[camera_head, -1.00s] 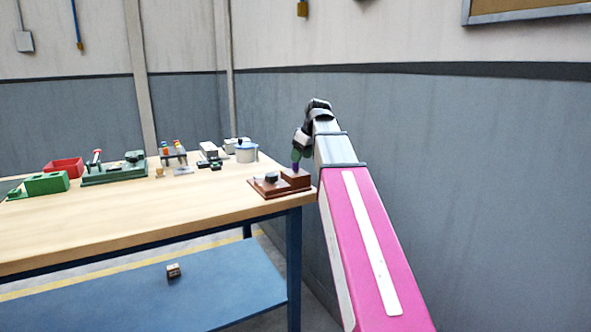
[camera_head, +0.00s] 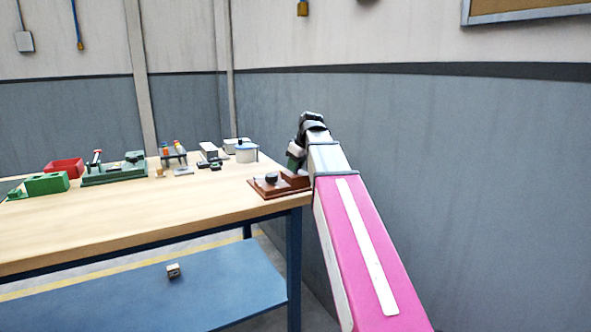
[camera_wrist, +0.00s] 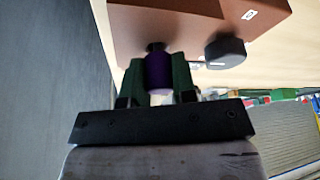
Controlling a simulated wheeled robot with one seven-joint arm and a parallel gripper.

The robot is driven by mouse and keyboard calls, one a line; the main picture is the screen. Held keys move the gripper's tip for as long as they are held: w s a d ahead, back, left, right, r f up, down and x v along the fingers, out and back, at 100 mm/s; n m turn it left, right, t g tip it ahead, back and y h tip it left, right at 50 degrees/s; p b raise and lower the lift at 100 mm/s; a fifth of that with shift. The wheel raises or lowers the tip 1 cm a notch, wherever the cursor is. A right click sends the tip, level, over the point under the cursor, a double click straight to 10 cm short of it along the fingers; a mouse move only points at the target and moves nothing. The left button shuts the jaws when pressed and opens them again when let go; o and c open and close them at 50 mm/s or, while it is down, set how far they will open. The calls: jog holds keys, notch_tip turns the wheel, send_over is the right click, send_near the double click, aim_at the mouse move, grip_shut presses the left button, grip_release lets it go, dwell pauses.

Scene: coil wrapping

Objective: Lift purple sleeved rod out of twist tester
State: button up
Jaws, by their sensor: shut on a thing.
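The twist tester (camera_head: 268,193) is a reddish-brown block with a black knob, at the right front corner of the table. It fills the top of the wrist view (camera_wrist: 180,15). The purple sleeved rod (camera_wrist: 158,72) shows in the wrist view between the green fingers of my gripper (camera_wrist: 160,75), which is shut on it. The rod's far end meets the tester's brown block; how deep it sits cannot be seen. In the head view my gripper (camera_head: 295,164) is low over the tester's right side, and the rod is hidden there.
A grey wall (camera_head: 450,170) rises to the right. The front of the tabletop is clear.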

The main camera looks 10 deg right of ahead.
jog(key=shift+r, duration=0.1)
notch_tip(320, 180, up, 8)
jog(key=shift+r, duration=0.9)
